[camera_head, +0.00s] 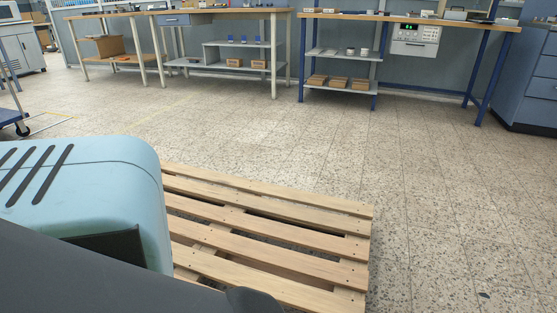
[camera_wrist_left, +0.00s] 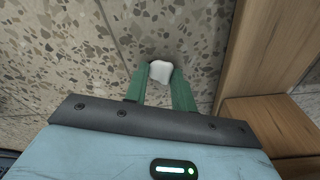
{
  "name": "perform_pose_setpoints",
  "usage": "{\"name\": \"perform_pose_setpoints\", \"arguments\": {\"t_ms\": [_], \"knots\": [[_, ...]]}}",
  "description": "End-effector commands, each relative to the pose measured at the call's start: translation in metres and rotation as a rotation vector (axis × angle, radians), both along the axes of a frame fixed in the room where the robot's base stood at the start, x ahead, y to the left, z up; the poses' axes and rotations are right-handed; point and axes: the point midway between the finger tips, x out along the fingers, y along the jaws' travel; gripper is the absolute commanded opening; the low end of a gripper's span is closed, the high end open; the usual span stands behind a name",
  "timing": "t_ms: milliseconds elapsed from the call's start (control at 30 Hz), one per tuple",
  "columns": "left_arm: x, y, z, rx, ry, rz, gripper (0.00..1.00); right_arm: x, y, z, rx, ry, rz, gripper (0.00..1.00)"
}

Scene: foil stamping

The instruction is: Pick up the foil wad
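The foil wad (camera_wrist_left: 160,71) is a small whitish lump on or just above the speckled floor in the left wrist view. My left gripper (camera_wrist_left: 160,75) has its two green fingers on either side of the wad at the fingertips. The wad about fills the gap, but whether both fingers press on it cannot be told. In the head view the wad and the left fingers are not visible; a large pale blue part of my own arm fills the lower left. My right gripper is in neither view.
A wooden pallet (camera_head: 270,238) lies on the floor beyond my arm in the head view; wooden slats (camera_wrist_left: 262,50) stand close right of the left gripper. Workbenches (camera_head: 400,17) line the back.

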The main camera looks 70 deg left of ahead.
Motion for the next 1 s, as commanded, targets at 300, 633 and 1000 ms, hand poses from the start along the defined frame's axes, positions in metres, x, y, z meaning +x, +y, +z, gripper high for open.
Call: {"name": "perform_pose_setpoints", "arguments": {"t_ms": [300,633,1000], "knots": [[0.0,0.0,0.0,0.0,0.0,0.0,0.0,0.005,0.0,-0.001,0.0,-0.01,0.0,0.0],[0.0,0.001,0.021,0.0,-0.001,0.0,0.0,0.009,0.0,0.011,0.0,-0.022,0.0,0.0],[0.001,0.0,0.083,0.0,-0.004,0.0,0.0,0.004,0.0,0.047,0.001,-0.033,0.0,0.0]]}}
